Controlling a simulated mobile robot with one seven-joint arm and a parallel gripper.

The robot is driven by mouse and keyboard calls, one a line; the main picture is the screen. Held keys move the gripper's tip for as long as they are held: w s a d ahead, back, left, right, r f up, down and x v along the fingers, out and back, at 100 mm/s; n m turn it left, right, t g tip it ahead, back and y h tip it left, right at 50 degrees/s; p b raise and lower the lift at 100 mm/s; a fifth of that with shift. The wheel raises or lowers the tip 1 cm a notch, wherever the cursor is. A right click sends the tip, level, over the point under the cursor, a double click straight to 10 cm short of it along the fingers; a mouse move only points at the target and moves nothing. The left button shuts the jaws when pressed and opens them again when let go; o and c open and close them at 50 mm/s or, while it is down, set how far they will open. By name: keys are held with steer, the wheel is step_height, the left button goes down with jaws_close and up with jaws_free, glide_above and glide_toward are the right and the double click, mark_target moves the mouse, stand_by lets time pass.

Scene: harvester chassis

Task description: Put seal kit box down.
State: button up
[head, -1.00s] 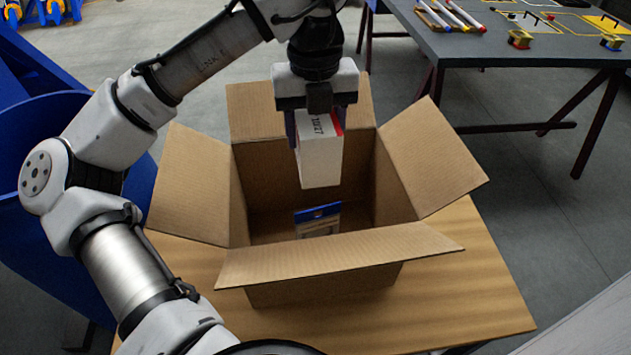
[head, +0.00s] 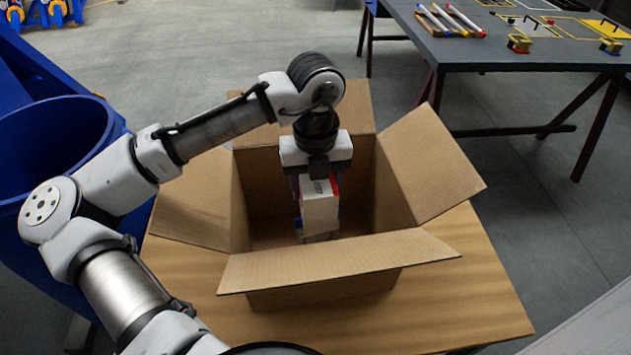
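The seal kit box (head: 319,207) is a white box with a red edge and dark print. My gripper (head: 316,188) is shut on it, pointing down inside the open cardboard box (head: 325,290). The seal kit box hangs upright below the cardboard box's rim. A blue and white item (head: 322,236) shows just below it inside the cardboard box, mostly hidden. I cannot tell whether the seal kit box touches this item or the floor of the cardboard box.
The cardboard box stands on a wooden table (head: 460,290) with its flaps spread outward. A blue bin (head: 55,150) is at the left. A dark table (head: 490,50) at the back right holds several markers (head: 448,18) and small items.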

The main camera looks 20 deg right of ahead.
steer(key=shift+f, duration=0.6)
steer(key=o, duration=1.1)
steer(key=shift+r, duration=0.55)
step_height(320, 180, up, 12)
steer(key=shift+r+b, duration=0.1)
steer(key=shift+b, duration=0.65)
